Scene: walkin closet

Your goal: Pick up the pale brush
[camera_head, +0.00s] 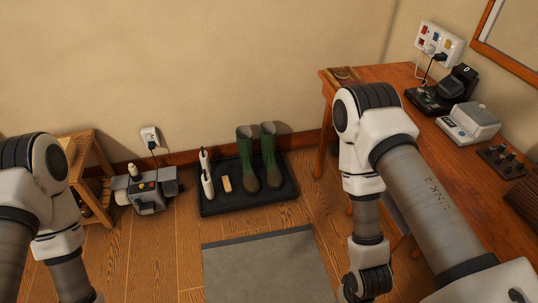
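A small pale tan block-like object (226,184), which looks like the pale brush, lies in a black boot tray (222,209) on the floor by the wall. Its bristles cannot be made out. A pair of green boots (258,165) stands in the tray to its right. Two white and dark upright items (206,175) stand just to its left. Both my arms show in the head view, but their grippers are out of frame below, so neither is seen near the brush.
A grey mat (265,265) lies on the wood floor in front of the tray. A grey machine (149,189) and a wooden stand (88,170) are at left. A wooden table (405,77) with several devices fills the right. Some floor beside the mat is clear.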

